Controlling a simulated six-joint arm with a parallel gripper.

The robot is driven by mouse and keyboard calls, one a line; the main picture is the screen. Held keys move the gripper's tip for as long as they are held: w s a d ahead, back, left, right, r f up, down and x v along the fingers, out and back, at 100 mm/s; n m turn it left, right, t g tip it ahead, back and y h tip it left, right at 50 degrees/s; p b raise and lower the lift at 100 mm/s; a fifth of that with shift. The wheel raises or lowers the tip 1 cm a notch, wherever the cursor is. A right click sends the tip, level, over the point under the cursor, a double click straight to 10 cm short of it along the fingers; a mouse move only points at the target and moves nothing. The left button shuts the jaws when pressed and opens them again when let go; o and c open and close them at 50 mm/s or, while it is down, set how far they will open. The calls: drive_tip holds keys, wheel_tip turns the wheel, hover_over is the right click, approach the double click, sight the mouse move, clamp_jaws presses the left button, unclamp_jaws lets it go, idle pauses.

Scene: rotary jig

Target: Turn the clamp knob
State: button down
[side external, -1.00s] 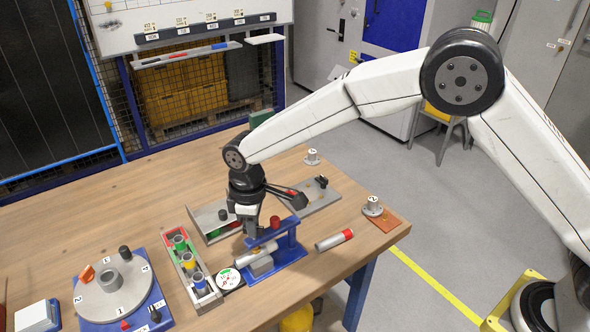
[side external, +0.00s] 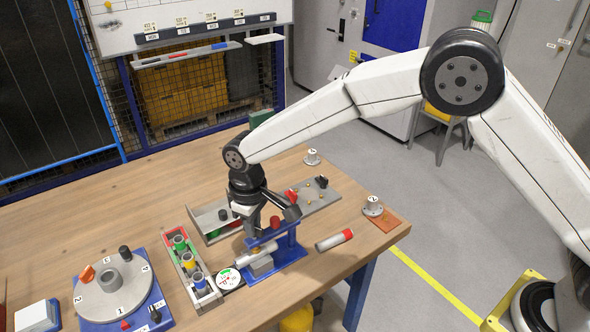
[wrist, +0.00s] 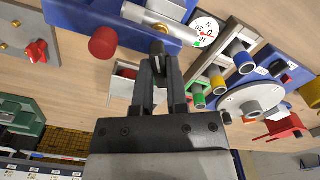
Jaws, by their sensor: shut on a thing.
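The blue clamp jig (side external: 290,262) stands near the front right of the table, with a pale cylinder (side external: 258,252) lying in it over a grey block. A red round knob (side external: 275,222) stands up on its blue bar; it also shows left of my fingers in the wrist view (wrist: 103,42). My gripper (side external: 251,238) points down at the left part of the bar. In the wrist view my gripper (wrist: 158,62) is shut on a small dark knob (wrist: 157,47), which I take as the clamp knob. The fingers hide most of it.
A dial gauge (side external: 229,279) and a rack of coloured tubes (side external: 187,270) stand close on the left. A red-capped tube (side external: 335,240) lies to the right. A grey plate with a red wing knob (side external: 291,196) lies behind. The round turntable (side external: 112,290) is far left.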

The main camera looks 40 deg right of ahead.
drive_tip(key=c, duration=0.6)
unclamp_jaws()
drive_tip(key=shift+c, duration=0.2)
drive_tip(key=shift+r, duration=0.1)
drive_tip(key=shift+r, duration=3.9)
drive_tip(key=shift+d, duration=0.1)
drive_tip(key=s+d+m+t, duration=0.1)
drive_tip(key=s+d+m, duration=0.35)
drive_tip(key=d, duration=0.95)
drive_tip(key=s+d+f+m+t, duration=0.1)
drive_tip(key=s+d+f, duration=0.2)
drive_tip(key=s+d, duration=0.7)
drive_tip(key=s, duration=0.5)
drive_tip(key=shift+d+f+t, duration=0.3)
drive_tip(key=shift+d+f, duration=0.1)
